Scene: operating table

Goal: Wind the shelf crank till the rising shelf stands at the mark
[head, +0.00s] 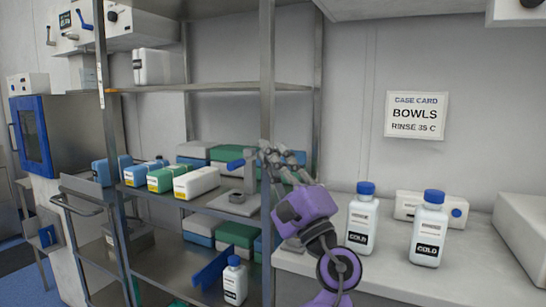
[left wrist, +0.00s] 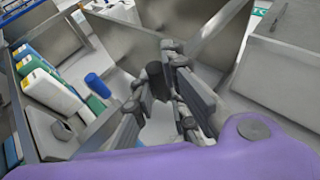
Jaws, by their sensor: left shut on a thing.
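My left gripper (head: 272,160) is at the right front post of the steel rack, its fingers closed around the shelf crank. In the left wrist view the fingers (left wrist: 172,98) sit on both sides of a dark upright crank handle (left wrist: 154,75). The crank's grey stand (head: 250,173) rises from a grey base on the middle shelf, mostly beside the fingers. The middle shelf (head: 150,192) carries blue, green and white boxes. I cannot tell which shelf is the rising one. A white strip (head: 101,92) on the left post may be the mark. My right gripper is not in view.
A counter (head: 300,262) on the right holds two white bottles with blue caps (head: 361,218) (head: 428,228), close to my left arm. Another capped bottle (head: 234,281) stands on the lower shelf by a blue panel (head: 210,268). A blue-framed cabinet (head: 32,136) stands far left.

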